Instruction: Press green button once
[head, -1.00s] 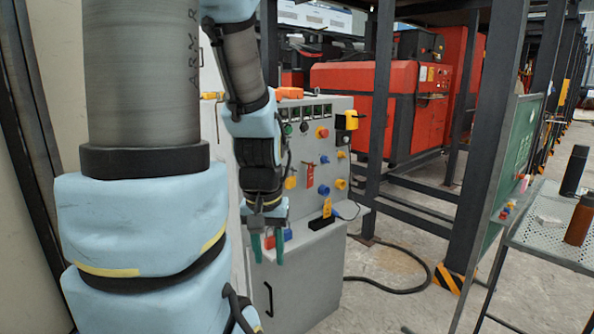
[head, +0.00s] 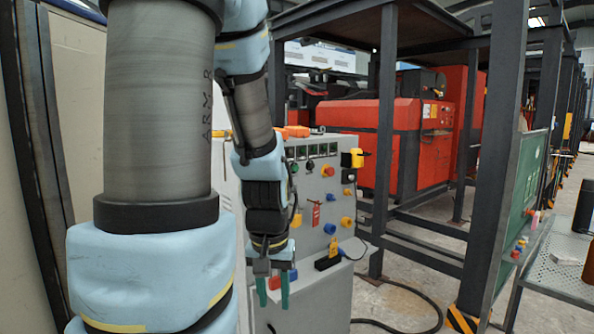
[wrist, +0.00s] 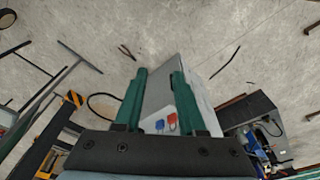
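A small green button (head: 294,167) shows at the panel's upper left, close to my arm's edge, beside a black one (head: 310,166). My gripper (head: 273,291) hangs low in front of the cabinet, well below the green button, fingers pointing down. Its two teal fingers are apart with nothing held between them. In the wrist view the open gripper (wrist: 158,98) points towards the floor, with the cabinet beyond; the green button is not visible there.
A red padlock (wrist: 172,121) and a blue object (wrist: 159,125) show near the cabinet in the wrist view. A yellow box (head: 356,157) sticks out at the panel's right. A dark steel post (head: 384,140) stands right of the cabinet. A cable (head: 425,300) lies on the floor.

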